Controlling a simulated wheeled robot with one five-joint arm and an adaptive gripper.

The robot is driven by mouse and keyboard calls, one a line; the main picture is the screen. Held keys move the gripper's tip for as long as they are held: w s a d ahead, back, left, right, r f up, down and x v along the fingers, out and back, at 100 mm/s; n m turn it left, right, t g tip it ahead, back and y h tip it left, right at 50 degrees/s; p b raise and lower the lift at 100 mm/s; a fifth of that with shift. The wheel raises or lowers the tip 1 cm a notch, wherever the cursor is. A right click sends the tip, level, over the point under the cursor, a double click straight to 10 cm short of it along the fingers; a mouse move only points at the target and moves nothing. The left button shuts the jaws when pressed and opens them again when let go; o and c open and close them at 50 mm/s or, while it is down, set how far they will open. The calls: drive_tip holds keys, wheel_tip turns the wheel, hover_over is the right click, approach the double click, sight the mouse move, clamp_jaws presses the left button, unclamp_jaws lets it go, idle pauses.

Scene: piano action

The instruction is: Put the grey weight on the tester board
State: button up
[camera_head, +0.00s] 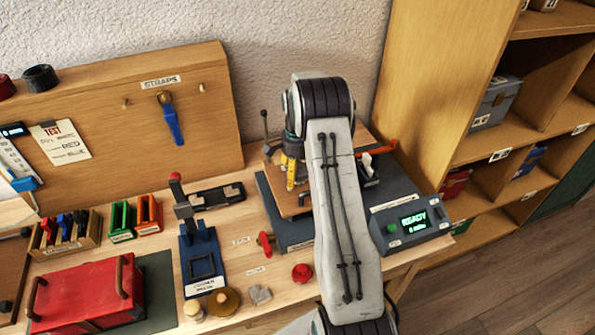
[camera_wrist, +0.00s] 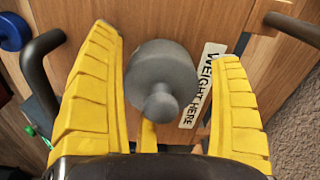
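The grey weight (camera_wrist: 165,72), a round body with a small knob, stands on or just over the wooden tester board (camera_wrist: 190,18) in the wrist view, beside a white "WEIGHT HERE" label (camera_wrist: 203,85). My gripper (camera_wrist: 167,43) has its yellow fingers spread on either side of the weight. A gap shows at the right finger; the left finger looks very close, and contact cannot be told. In the head view my gripper (camera_head: 292,172) is low over the board (camera_head: 284,204), and I cannot make out the weight there.
Dark handles stand on the board on both sides of my fingers, one at the left (camera_wrist: 38,65). A grey console (camera_head: 410,224) reading "READY" sits at the right. A blue stand (camera_head: 202,262), a red box (camera_head: 85,295) and a red knob (camera_head: 302,273) are on the bench.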

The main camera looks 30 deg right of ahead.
wheel_tip(320, 180, up, 10)
drive_tip(key=shift+r+b, duration=0.15)
drive_tip(key=shift+b, duration=0.3)
wheel_tip(320, 180, up, 2)
drive_tip(key=shift+a+r, duration=0.1)
drive_tip(key=shift+a, duration=0.05)
drive_tip(key=s+a+r+n+t, duration=0.2)
drive_tip(key=s+a+r+n, duration=0.5)
drive_tip(key=s+a+r, duration=0.5)
drive_tip(key=s+a+f+n+t, duration=0.1)
drive_tip(key=s+a+n, duration=0.3)
drive_tip(key=s, duration=0.4)
drive_tip(key=s+a+f+n+t, duration=0.1)
drive_tip(key=s+a+f+n, duration=0.2)
drive_tip(key=s+a+n, duration=0.2)
drive_tip(key=s, duration=0.3)
drive_tip(key=shift+s+t, duration=0.3)
drive_tip(key=shift+r, duration=0.1)
